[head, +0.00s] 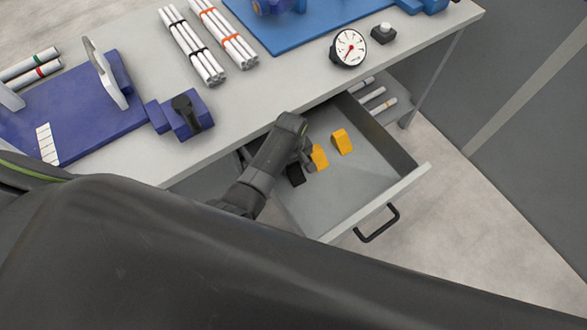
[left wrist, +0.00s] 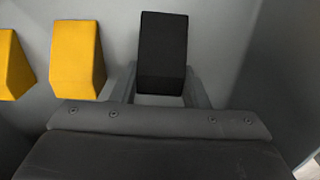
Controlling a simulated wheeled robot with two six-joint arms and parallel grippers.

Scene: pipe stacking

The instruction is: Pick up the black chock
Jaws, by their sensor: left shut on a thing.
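The black chock (head: 295,174) is in the open drawer (head: 357,199), at its left side, partly hidden by my left gripper (head: 303,160). In the left wrist view the black chock (left wrist: 162,52) stands between the two fingers of my left gripper (left wrist: 161,85), which is shut on it. I cannot tell whether the chock touches the drawer floor. Two yellow chocks are in the drawer to its right in the head view, a near one (head: 319,157) and a farther one (head: 342,141). My right gripper is not in view.
The drawer's front wall with a black handle (head: 378,224) sticks out below the grey bench. On the bench are pipe bundles (head: 192,45), a round gauge (head: 348,48) and a blue fixture (head: 187,115). The drawer's right part is clear.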

